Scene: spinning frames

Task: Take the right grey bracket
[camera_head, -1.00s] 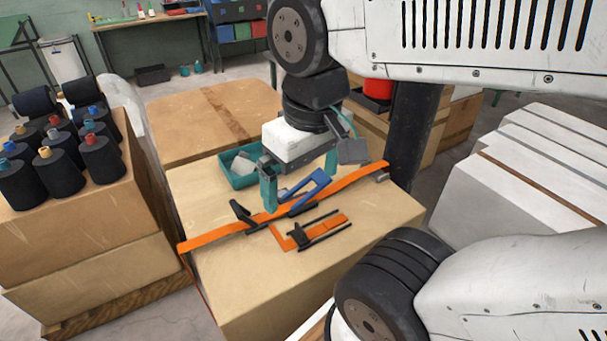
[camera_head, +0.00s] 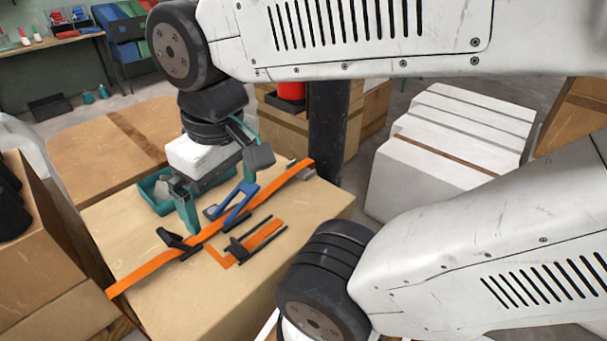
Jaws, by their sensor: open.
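My gripper (camera_head: 219,206) points down over the cardboard box top, with its two teal fingers apart and nothing seen between them. Its height above the box is hard to judge. A dark grey bracket (camera_head: 172,238) lies at the left on the orange strip (camera_head: 140,276), close to the near finger. Another dark grey piece (camera_head: 237,219) lies farther right, partly under the blue frame-shaped bracket (camera_head: 240,198). A dark piece with thin bars (camera_head: 238,246) lies on an orange bracket (camera_head: 219,259) in front. A small grey end piece (camera_head: 304,173) sits at the strip's right end. I cannot tell which is the right grey bracket.
A teal tray (camera_head: 150,198) stands behind my gripper on the cardboard box (camera_head: 165,310). A dark post (camera_head: 327,130) rises behind the box's right end. White slabs (camera_head: 440,160) are stacked at the right. The front of the box top is clear.

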